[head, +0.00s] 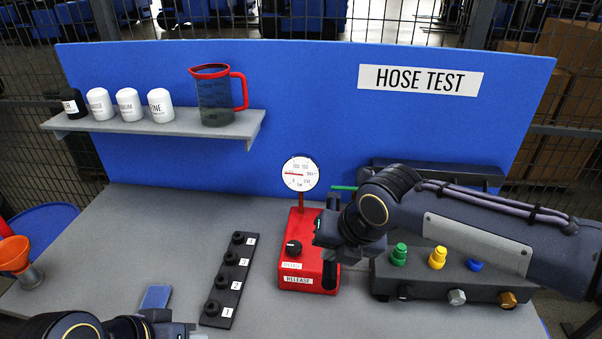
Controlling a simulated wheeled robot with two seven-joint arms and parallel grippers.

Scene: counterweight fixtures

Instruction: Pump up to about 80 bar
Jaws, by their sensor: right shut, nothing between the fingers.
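The red pump unit (297,222) stands on the grey bench, with a black knob (293,248) and a RELEASE label on its front. A round white gauge (300,173) rises on a red stem behind it. Its red needle points roughly left, but the exact reading is too small to tell. My right gripper (329,240) is shut and empty at the pump's right side, covering part of it. I cannot tell whether it touches the pump, and no pump lever shows clearly. My left arm (75,326) shows at the bottom left edge; its finger state is unclear.
A dark block (450,285) with green, yellow and blue caps lies under my right forearm. A black strip (229,280) with numbered knobs lies left of the pump. A shelf (190,122) holds bottles and a red-handled jug (214,95). An orange funnel (14,254) stands far left.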

